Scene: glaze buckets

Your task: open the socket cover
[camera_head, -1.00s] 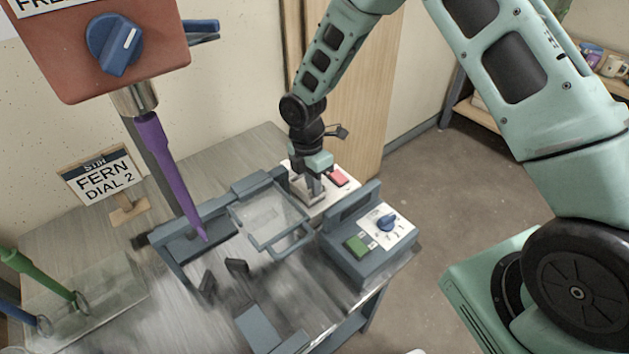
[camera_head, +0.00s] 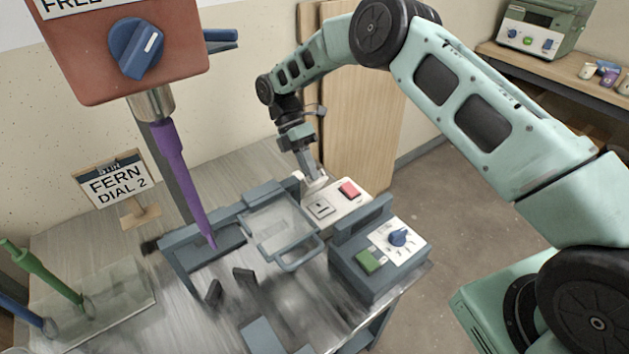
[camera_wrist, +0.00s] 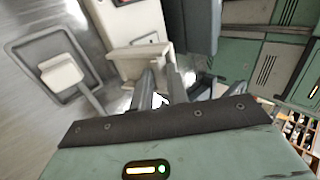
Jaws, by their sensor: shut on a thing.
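The socket plate (camera_head: 333,214) is a white panel at the back of the bench, with a dark-outlined socket (camera_head: 320,208) and a red switch (camera_head: 349,190). The pale socket cover (camera_head: 317,184) stands raised at the plate's back left edge, and the socket face is uncovered. My gripper (camera_head: 311,175) is shut on the cover, reaching down from above. In the wrist view the fingers (camera_wrist: 166,82) are close together at the cream cover (camera_wrist: 128,60). The exact finger contact is partly hidden there.
A grey frame with a clear lid and handle (camera_head: 303,257) stands left of the socket plate. A grey control box (camera_head: 375,278) with a green button and blue dial stands in front. A purple tool (camera_head: 185,180) hangs at left. A wooden board (camera_head: 365,130) leans behind.

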